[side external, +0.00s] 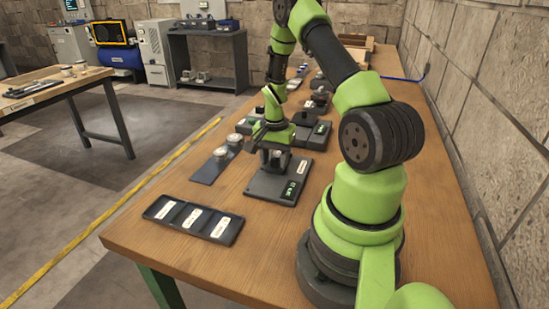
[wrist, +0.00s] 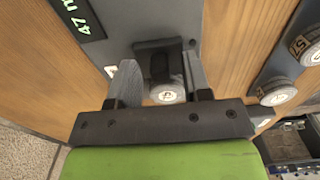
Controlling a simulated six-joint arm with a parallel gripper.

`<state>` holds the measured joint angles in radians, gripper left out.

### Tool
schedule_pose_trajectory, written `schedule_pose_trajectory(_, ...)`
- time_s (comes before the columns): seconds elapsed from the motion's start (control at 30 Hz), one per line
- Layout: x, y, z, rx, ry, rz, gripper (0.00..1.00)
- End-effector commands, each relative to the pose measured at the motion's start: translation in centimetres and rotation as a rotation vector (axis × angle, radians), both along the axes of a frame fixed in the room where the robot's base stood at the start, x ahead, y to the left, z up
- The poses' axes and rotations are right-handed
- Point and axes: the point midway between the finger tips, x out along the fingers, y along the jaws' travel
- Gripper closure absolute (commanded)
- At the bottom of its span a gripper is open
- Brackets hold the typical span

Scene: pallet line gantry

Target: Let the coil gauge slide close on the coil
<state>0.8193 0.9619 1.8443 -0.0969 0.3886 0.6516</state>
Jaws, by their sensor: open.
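The coil gauge (side external: 266,187) is a dark flat block on the wooden table, with a green-lit display (side external: 291,189). In the wrist view the display (wrist: 78,17) reads "47 m", the rest cut off. A coil (wrist: 167,95) with a round silver top stands on the gauge. A black block, seemingly the gauge's slide (wrist: 160,66), is right beside the coil; any gap between them is hard to tell. My gripper (wrist: 163,82) is open, pointing down, one finger on each side of the coil and slide. In the side view my gripper (side external: 273,153) hides much of the coil.
A rack (side external: 212,168) with silver-topped coils stands left of the gauge; one coil (wrist: 310,52) shows "57". A dark tray (side external: 160,209) with white labels lies in front. Other devices (side external: 317,134) stand behind the gauge. Bare table lies between tray and gauge.

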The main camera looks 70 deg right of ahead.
Motion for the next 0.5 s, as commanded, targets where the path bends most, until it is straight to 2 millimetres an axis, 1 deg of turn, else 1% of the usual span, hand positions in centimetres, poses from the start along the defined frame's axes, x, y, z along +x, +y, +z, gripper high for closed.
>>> schedule_pose_trajectory(0.27,0.01,-0.01,-0.20,0.000,-0.001,-0.001,0.55)
schedule_pose_trajectory(0.37,0.01,-0.01,-0.19,0.000,-0.001,-0.001,0.76)
schedule_pose_trajectory(0.4,0.01,-0.01,-0.19,0.000,-0.001,-0.001,0.85)
schedule_pose_trajectory(0.47,0.01,-0.01,-0.18,0.000,-0.001,-0.001,0.99)
schedule_pose_trajectory(0.5,0.01,-0.01,-0.18,0.000,-0.001,-0.001,1.00)
